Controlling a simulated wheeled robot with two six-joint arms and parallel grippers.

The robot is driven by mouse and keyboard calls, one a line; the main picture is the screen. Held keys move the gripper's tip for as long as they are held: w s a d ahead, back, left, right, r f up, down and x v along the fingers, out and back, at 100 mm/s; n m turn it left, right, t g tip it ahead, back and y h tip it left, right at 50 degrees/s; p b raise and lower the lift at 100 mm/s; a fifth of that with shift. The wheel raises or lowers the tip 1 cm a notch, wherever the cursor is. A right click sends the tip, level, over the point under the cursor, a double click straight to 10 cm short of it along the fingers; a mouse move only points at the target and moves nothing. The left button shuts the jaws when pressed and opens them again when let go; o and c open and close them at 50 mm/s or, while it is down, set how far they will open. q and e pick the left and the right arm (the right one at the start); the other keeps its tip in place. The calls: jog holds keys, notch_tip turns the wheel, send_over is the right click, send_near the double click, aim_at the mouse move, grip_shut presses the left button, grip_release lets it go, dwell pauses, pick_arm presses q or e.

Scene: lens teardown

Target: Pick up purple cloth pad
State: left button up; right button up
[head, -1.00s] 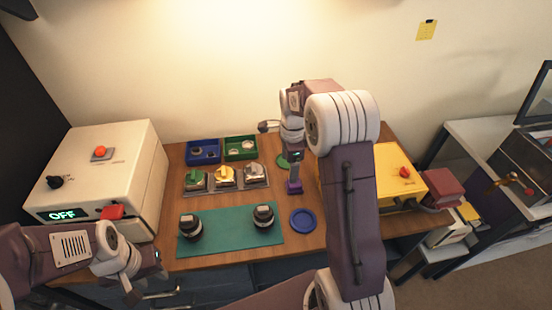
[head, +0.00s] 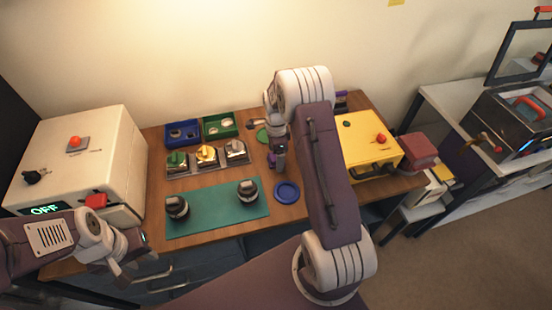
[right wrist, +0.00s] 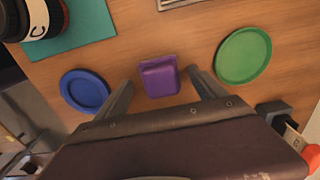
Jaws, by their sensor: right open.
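The purple cloth pad (right wrist: 160,75) lies flat on the wooden table in the right wrist view, between a blue round dish and a green one. My right gripper (right wrist: 163,92) is open, with its two fingers on either side of the near edge of the pad; it holds nothing. In the head view a small part of the pad (head: 271,160) shows beside the right gripper (head: 280,166), which hides the rest. My left gripper (head: 128,266) hangs at the lower left, far from the pad; its jaw state is unclear.
The blue dish (head: 287,191) and green dish (head: 262,135) flank the pad. A teal mat (head: 215,212) with two dark lens parts lies to the left. A yellow box (head: 366,146) stands to the right. A white box (head: 78,165) is at the far left.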

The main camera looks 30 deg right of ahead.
jog(key=shift+w+f, duration=0.1)
jog(key=shift+f, duration=0.35)
jog(key=shift+r, duration=0.1)
jog(key=c, duration=1.4)
notch_tip(320, 180, up, 10)
jog(key=shift+c, duration=0.2)
